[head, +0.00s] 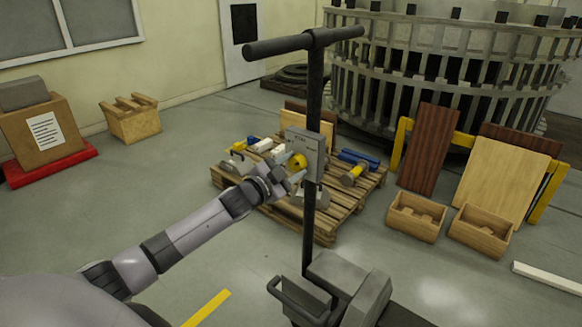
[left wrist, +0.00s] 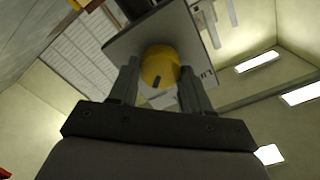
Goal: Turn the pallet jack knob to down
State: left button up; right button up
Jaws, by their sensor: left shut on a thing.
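The pallet jack (head: 314,130) stands in front of me, with a black T-shaped handle at the top of its dark post. A grey plate (head: 312,145) is fixed to the post and carries a round yellow knob (head: 298,160). In the left wrist view the yellow knob (left wrist: 160,68) has a dark mark on its near side. My left gripper (head: 285,177) is at the plate, its two fingers (left wrist: 158,88) shut on either side of the knob. Lettering on the plate is too small to read in full. My right gripper does not show.
A wooden pallet (head: 335,222) with several small parts stands behind the post. Wooden boxes (head: 415,217) and leaning boards (head: 427,150) are at the right. A large slatted ring (head: 440,75) fills the back right. The floor at the left is mostly clear.

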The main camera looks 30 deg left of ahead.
pick_arm(q)
jog(key=o, duration=1.1)
jog(key=shift+c, duration=0.2)
jog(key=shift+s, duration=0.1)
jog(key=s, duration=0.7)
jog(key=shift+a, duration=0.3)
jog(key=s+d+f+n+g+p, duration=0.2)
jog(key=s+d+f+p, duration=0.1)
jog(key=s+d, duration=0.3)
jog(key=s+d+f+n+g+p, duration=0.2)
jog(key=s+d+f, duration=0.4)
jog(key=s, duration=0.5)
jog(key=s+d+f+n+g+p, duration=0.3)
jog(key=s+d+f+p, duration=0.1)
jog(key=s+d, duration=0.3)
jog(key=shift+s+d+f+g+h, duration=0.3)
jog(key=shift+s+f, duration=0.2)
jog(key=shift+s, duration=0.65)
